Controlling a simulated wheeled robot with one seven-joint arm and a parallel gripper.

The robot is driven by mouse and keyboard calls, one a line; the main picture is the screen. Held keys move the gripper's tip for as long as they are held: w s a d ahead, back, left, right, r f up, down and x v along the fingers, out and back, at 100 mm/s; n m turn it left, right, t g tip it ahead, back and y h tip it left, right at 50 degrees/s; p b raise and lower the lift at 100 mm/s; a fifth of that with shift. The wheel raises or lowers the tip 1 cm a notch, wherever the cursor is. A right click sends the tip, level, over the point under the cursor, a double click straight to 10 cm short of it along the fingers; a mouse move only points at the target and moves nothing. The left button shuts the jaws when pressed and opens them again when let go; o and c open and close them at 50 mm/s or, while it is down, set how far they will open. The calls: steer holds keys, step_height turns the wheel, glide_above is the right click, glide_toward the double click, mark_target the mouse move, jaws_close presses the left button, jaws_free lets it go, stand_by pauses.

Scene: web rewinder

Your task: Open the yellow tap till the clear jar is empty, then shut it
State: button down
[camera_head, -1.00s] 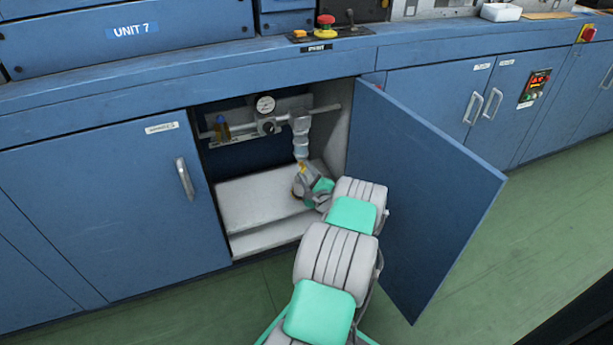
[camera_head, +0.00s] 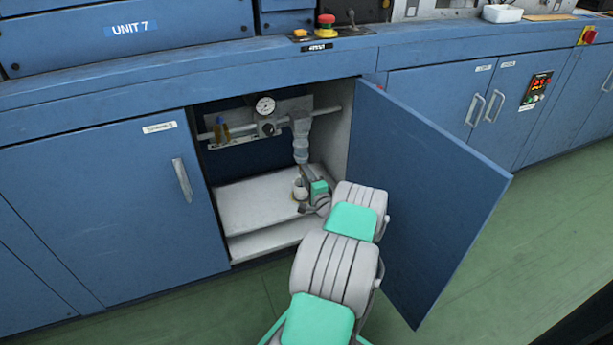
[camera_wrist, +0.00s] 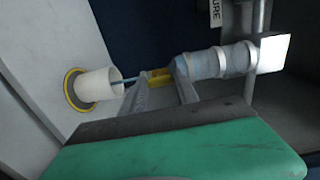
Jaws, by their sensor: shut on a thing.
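The clear jar (camera_head: 300,146) hangs under a pale housing inside the open cabinet; it also shows in the wrist view (camera_wrist: 202,64). The yellow tap (camera_wrist: 159,77) is at the jar's lower end. My gripper (camera_wrist: 160,82) is shut on the tap, a finger on each side; in the head view my gripper (camera_head: 308,176) hides the tap. A thin bluish stream runs from the tap into a white cup (camera_wrist: 100,84). The cup (camera_head: 299,190) stands upright under the tap, on a yellow ring (camera_wrist: 71,90) in the wrist view. I cannot tell the jar's liquid level.
The open blue door (camera_head: 425,190) stands close to the right of my arm. A pressure gauge (camera_head: 265,106), a pipe and a small amber bottle (camera_head: 222,130) are at the cabinet's back. The white shelf (camera_head: 245,205) is bare left of the cup.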

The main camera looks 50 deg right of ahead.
stand_by(0.3)
steer(key=c, duration=0.9)
jaws_free()
steer(key=p+v, duration=0.2)
steer(key=v, duration=0.5)
steer(key=shift+s+a+p, duration=0.2)
steer(key=shift+s+p, duration=0.15)
